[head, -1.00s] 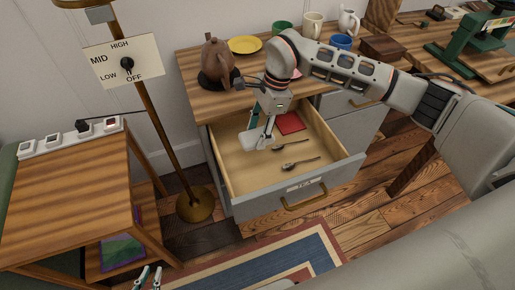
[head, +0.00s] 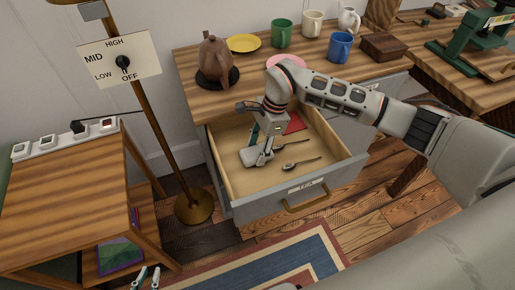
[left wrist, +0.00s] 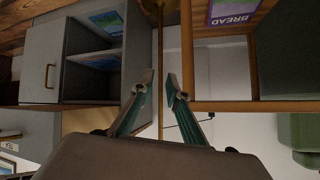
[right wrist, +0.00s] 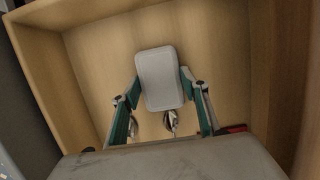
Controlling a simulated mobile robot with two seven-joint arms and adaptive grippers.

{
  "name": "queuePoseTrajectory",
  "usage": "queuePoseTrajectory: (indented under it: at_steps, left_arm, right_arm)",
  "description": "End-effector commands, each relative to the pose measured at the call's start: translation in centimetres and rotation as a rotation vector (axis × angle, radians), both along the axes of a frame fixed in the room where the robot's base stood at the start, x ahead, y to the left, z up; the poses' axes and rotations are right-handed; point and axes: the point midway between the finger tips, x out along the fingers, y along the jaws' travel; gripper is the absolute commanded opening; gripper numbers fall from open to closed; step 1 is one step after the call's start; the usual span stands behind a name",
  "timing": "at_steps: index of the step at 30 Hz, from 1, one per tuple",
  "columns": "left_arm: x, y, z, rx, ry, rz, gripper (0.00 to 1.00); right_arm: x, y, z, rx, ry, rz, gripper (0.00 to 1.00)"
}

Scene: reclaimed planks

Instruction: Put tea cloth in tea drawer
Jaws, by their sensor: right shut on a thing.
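The tea drawer (head: 240,197) is pulled open, with "TEA" on its front. My right gripper (head: 261,146) is inside it, shut on a pale grey, rounded, flat pad (head: 251,158), which looks like the folded tea cloth. In the right wrist view the pad (right wrist: 160,78) sits between the two fingers, over or on the drawer floor; I cannot tell whether it touches. My left gripper (left wrist: 160,78) is open and empty, away from the drawer; its fingertips show at the bottom of the head view (head: 148,279).
Two spoons (head: 295,164) and a red flat item (head: 294,123) lie in the drawer. The counter above holds a brown teapot (head: 214,58), yellow plate (head: 243,43), pink plate (head: 287,63) and several mugs. A lamp pole (head: 155,130) stands left of the drawer.

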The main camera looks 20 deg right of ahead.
Motion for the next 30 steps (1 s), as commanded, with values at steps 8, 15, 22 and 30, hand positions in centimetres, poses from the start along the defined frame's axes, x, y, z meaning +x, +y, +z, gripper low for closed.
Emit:
queuePoseTrajectory:
  at_steps: [8,15,22,30]
  left_arm:
    - [-0.1,0.0,-0.1,0.0,0.003,0.0,0.15]
    - [-0.5,0.0,-0.3,0.0,0.011,0.0,0.15]
    - [-0.6,0.1,0.1,0.003,0.01,0.001,0.15]
    - [-0.7,0.5,-0.1,0.007,0.018,0.011,0.15]
  right_arm:
    - [0.0,0.0,-0.3,-0.001,0.001,0.0,0.61]
    - [0.0,0.0,-0.1,0.0,0.001,-0.001,0.61]
    - [0.2,-0.8,2.8,-0.002,-0.006,-0.001,0.61]
    - [0.2,-2.2,8.2,-0.002,-0.006,0.0,0.61]
